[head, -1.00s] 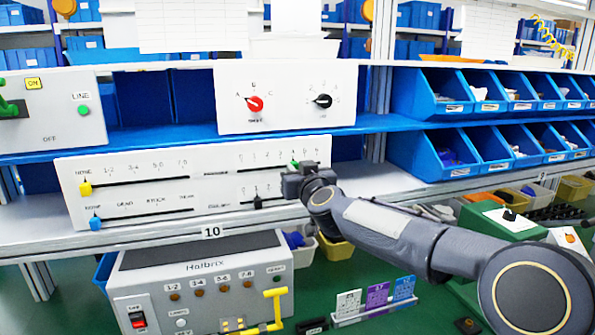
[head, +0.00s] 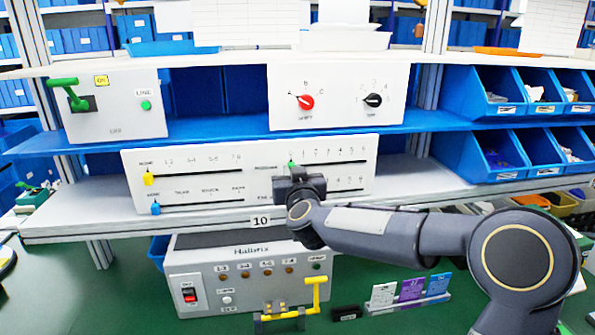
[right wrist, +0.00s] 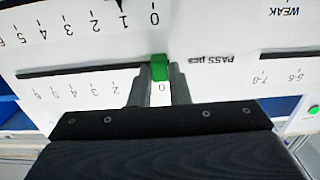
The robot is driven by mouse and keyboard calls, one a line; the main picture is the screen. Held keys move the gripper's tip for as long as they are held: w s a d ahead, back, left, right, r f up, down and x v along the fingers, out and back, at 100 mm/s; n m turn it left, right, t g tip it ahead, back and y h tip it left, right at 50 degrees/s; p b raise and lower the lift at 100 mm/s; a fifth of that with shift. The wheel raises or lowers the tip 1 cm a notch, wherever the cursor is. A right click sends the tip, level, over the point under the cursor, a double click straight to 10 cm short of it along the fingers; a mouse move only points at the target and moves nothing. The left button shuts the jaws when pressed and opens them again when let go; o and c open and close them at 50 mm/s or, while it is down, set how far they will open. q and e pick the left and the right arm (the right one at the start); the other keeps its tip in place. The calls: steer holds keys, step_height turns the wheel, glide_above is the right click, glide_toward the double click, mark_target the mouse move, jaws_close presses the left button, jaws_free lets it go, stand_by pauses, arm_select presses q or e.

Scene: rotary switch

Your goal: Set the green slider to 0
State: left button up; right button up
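The green slider (head: 291,163) sits at the left end of the upper right slot on the white slider panel (head: 250,183), under the 0 mark. In the right wrist view, which shows the panel upside down, the green slider (right wrist: 160,67) lines up with a 0 at the slot's end. My right gripper (right wrist: 160,78) has one finger on each side of it and looks shut on it. In the head view my right gripper (head: 297,174) covers part of the panel below the slot and hides the black slider there. My left gripper is not in view.
A yellow slider (head: 148,179) and a blue slider (head: 155,209) are on the panel's left half. Dial box (head: 338,97) and green lever box (head: 115,104) stand on the shelf above. The Halbrix box (head: 245,272) is below. Blue bins (head: 490,93) are at the right.

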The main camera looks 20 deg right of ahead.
steer(key=o, duration=0.4)
steer(key=shift+a, duration=0.3)
steer(key=shift+o, duration=0.2)
steer(key=shift+d, duration=0.1)
steer(key=b+v, duration=0.1)
steer(key=v, duration=0.6)
steer(key=shift+s+b, duration=0.3)
steer(key=shift+s, duration=0.1)
steer(key=s+a+f+g+y, duration=0.1)
steer(key=s+f+g, duration=0.3)
steer(key=s, duration=0.6)
steer(key=s+a+f+g+y, duration=0.2)
steer(key=s+f+g+y, duration=0.2)
steer(key=s+f, duration=0.5)
steer(key=s+a+f+n+g+y, duration=0.1)
steer(key=s+f+g+y, duration=0.2)
steer(key=s, duration=0.9)
step_height(320, 180, down, 3)
steer(key=shift+s+a+f+g, duration=0.2)
steer(key=shift+s+g, duration=0.15)
steer(key=shift+g, duration=0.05)
